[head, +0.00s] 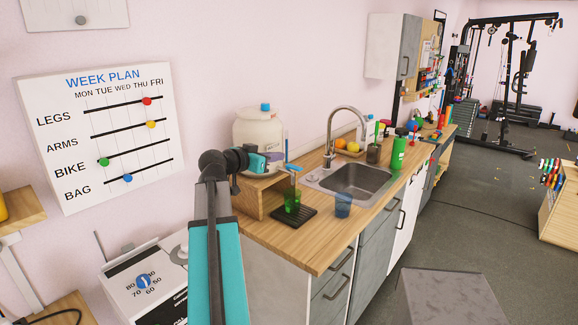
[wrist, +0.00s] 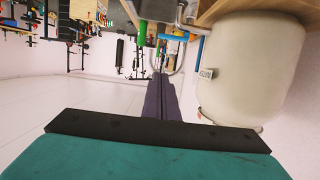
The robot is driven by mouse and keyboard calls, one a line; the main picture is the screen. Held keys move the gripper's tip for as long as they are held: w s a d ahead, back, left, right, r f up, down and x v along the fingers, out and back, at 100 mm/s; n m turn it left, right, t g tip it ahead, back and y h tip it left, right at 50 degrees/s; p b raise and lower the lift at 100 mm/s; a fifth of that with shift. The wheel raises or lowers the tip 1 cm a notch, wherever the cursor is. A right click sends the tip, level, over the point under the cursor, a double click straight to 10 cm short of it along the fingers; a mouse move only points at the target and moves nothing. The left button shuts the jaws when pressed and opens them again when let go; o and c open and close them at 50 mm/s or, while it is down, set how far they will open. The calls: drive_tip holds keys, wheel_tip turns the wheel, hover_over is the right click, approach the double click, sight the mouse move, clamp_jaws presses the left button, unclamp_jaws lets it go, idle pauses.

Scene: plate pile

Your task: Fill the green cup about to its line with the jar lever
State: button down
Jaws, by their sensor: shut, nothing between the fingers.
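The cream jar (head: 257,136) with a blue cap stands on a wooden stand (head: 262,198) on the counter. It also shows, upside down, at the right of the wrist view (wrist: 250,75). A blue lever (head: 294,168) is at the jar's front right. The green cup (head: 292,204) stands upright below it on a black tray (head: 300,220); its line and fill level are too small to tell. My gripper (wrist: 162,78) is shut and empty, beside the jar.
A blue cup (head: 343,205) stands right of the tray, in front of the sink (head: 360,178). A tap (head: 340,130) arches over the sink. A green bottle (head: 398,152) stands beyond it. A week-plan board (head: 100,135) hangs on the wall at left.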

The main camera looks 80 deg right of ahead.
drive_tip(key=shift+w, duration=0.15)
drive_tip(key=p, duration=0.4)
hover_over(294, 169)
drive_tip(key=a, duration=0.2)
wheel_tip(294, 169, down, 3)
drive_tip(key=shift+d+f+p, duration=0.15)
drive_tip(key=shift+f+p, duration=0.35)
drive_tip(key=shift+f, duration=1.3)
